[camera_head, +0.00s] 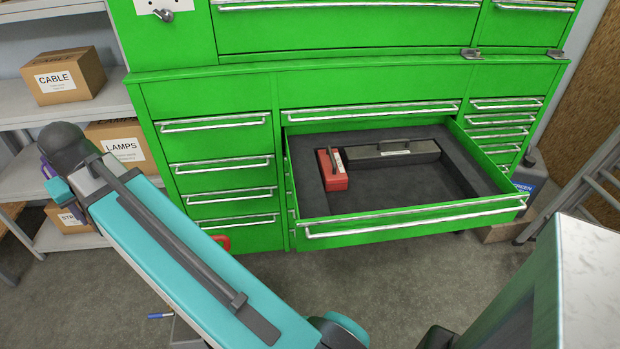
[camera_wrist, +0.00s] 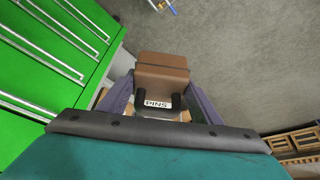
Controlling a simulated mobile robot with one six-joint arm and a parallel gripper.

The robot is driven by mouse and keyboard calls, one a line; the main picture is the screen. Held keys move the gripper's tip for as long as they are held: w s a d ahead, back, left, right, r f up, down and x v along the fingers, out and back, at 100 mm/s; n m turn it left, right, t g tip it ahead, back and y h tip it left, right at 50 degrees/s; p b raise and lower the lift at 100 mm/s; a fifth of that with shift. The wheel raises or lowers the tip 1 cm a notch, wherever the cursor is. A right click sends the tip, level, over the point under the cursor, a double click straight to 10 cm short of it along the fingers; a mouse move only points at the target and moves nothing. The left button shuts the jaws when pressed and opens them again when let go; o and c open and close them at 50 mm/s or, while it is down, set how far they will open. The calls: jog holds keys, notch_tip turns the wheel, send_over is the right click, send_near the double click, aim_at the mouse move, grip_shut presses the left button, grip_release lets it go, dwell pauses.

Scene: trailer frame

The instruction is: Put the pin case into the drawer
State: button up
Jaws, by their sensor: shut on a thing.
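The pin case (camera_wrist: 162,68) is brown with a white label reading PINS. It shows in the wrist view between the purple fingers of my gripper (camera_wrist: 160,101), which is shut on it. The green drawer (camera_head: 415,222) is pulled open in the cabinet, in the middle of the head view. A red case (camera_head: 333,170) and a long dark case (camera_head: 392,153) lie inside it, along the left and back. The front and right of its dark floor are bare.
Shelves at the left hold cartons labelled CABLE (camera_head: 68,77) and LAMPS (camera_head: 122,146). A metal ladder (camera_head: 585,185) leans at the right. Closed drawers with bar handles flank the open one. A blue pen-like thing (camera_head: 160,316) shows low at the left.

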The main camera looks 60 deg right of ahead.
jog(key=s+d+f+m+g+h+p, duration=0.1)
jog(key=s+d+m, duration=0.3)
jog(key=d, duration=0.8)
jog(key=s+d+f+m+g+h+p, duration=0.1)
jog(key=s+d+m, duration=0.3)
jog(key=d, duration=0.9)
jog(key=s+d+m+g+h+p, duration=0.1)
jog(key=s+d+m+p, duration=0.3)
jog(key=d, duration=0.8)
jog(key=s+d+f+m+g, duration=0.1)
jog(key=s+d+m+g, duration=0.1)
jog(key=s+d+m, duration=0.5)
jog(key=s+d+f+m+g+y, duration=0.1)
jog(key=s+d+m, duration=0.6)
jog(key=s+d, duration=1)
jog(key=s+f+g, duration=0.1)
jog(key=s, duration=0.4)
jog(key=shift+s+d+f+g+p, duration=0.2)
jog(key=shift+d+f+g+p, duration=0.05)
jog(key=shift+d+g+p, duration=0.15)
jog(key=shift+f, duration=0.15)
jog(key=p, duration=0.2)
send_near(363, 181)
jog(key=shift+s+d+f, duration=0.1)
jog(key=shift+s+d, duration=0.5)
jog(key=shift+f, duration=0.1)
jog(key=shift+f+p, duration=0.45)
jog(key=shift+f, duration=1.3)
